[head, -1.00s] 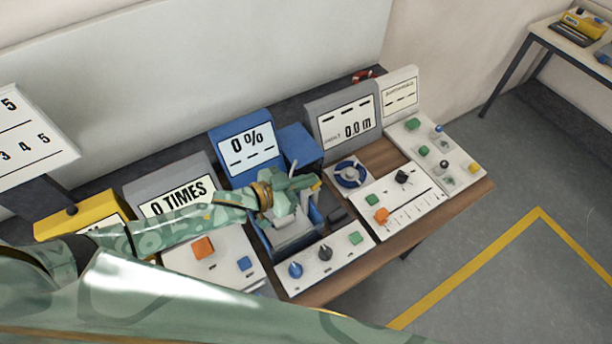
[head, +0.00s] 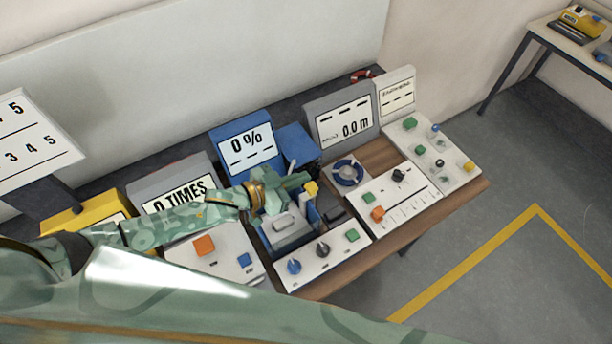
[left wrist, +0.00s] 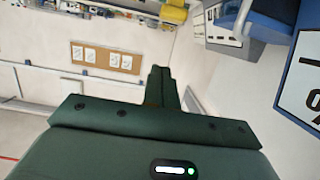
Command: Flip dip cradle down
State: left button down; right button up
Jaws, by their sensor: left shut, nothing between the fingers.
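The dip station is the blue unit in the middle of the bench, with a blue 0 % display (head: 246,146) behind it. Its blue trough holds a pale grey block-like part (head: 285,222), which may be the dip cradle; I cannot tell its pose for certain. A small yellow piece (head: 311,188) shows at the trough's right side. My left gripper (head: 303,179) is over the back of the trough, shut and empty, close to the yellow piece; I cannot tell whether they touch. In the left wrist view its fingers (left wrist: 160,88) are together. My right gripper is not in view.
A white panel with knobs and a green button (head: 323,250) lies in front of the trough. A blue box (head: 299,148) stands behind it. A panel with an orange button (head: 204,245) is left; a slider panel (head: 400,205) is right. Floor to the right is clear.

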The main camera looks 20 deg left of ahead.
pick_arm(q)
jog(key=v, duration=0.8)
jog(key=shift+s+a+f, duration=0.15)
jog(key=shift+f, duration=0.05)
